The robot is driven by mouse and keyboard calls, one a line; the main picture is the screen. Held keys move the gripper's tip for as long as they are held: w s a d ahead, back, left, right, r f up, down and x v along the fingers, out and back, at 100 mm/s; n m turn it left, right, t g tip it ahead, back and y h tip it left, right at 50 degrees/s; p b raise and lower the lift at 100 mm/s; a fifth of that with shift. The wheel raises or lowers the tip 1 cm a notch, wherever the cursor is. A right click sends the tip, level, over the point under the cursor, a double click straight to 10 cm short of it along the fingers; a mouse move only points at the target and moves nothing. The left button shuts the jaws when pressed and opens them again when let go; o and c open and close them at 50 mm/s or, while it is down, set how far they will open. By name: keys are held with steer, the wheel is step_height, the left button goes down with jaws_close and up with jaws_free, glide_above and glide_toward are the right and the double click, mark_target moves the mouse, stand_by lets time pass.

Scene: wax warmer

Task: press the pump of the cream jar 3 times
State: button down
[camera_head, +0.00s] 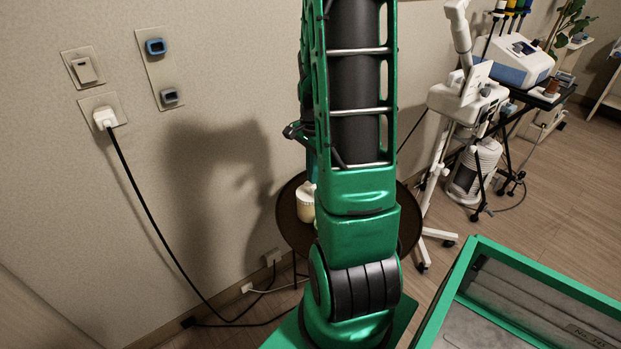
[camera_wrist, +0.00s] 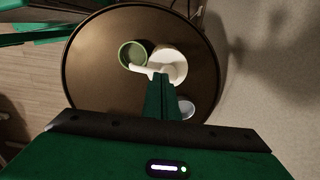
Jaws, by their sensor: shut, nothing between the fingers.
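The cream jar (camera_head: 306,205) stands on a small round dark table, partly hidden behind my arm in the head view. In the wrist view the jar (camera_wrist: 172,66) is seen from above, with a white pump spout (camera_wrist: 146,70) pointing left. My gripper (camera_wrist: 158,78) is shut and empty. Its fingertips overlap the near side of the pump in the wrist view and cover part of it. I cannot tell whether they touch the pump. The gripper is hidden behind the arm in the head view.
On the table (camera_wrist: 95,85), a green-rimmed cup (camera_wrist: 132,54) stands left of the jar and a small pale round item (camera_wrist: 187,109) lies nearer. A wall (camera_head: 225,80) with a plugged cable (camera_head: 160,235) is beside the table. A white wheeled machine (camera_head: 466,105) stands to the right.

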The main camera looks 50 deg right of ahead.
steer(key=shift+f, duration=0.9)
steer(key=shift+f, duration=0.95)
steer(key=shift+s+a, duration=0.1)
steer(key=shift+f, duration=0.1)
steer(key=shift+r, duration=0.3)
step_height(320, 180, up, 14)
steer(key=shift+f, duration=0.15)
stand_by(1.6)
